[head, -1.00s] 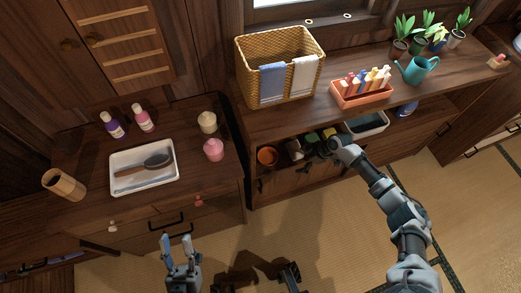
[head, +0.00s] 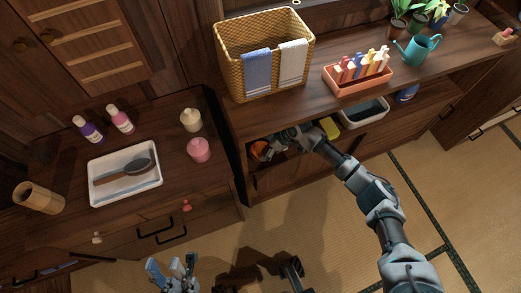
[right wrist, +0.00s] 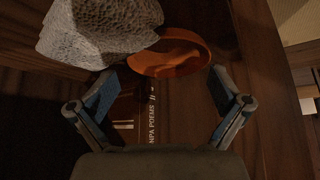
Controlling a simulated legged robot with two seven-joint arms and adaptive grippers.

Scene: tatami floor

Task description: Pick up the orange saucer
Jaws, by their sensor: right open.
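The orange saucer (head: 259,149) sits at the left end of the low open shelf under the long counter. In the right wrist view the saucer (right wrist: 172,62) is tilted, with its rim toward me, just beyond the fingertips. My right gripper (head: 274,146) reaches into the shelf right beside it and partly hides it. In the right wrist view this gripper (right wrist: 165,85) is open, with nothing between its fingers; the saucer appears apart from them. My left gripper (head: 172,266) is open and empty over the floor at the bottom.
A rough grey stone (right wrist: 95,30) is close left of the saucer in the right wrist view. A dark book (right wrist: 145,115) with lettering lies below it. A yellow item (head: 330,127) and a pale bin (head: 364,112) are further right on the shelf. The dark cabinet (head: 222,190) borders the left.

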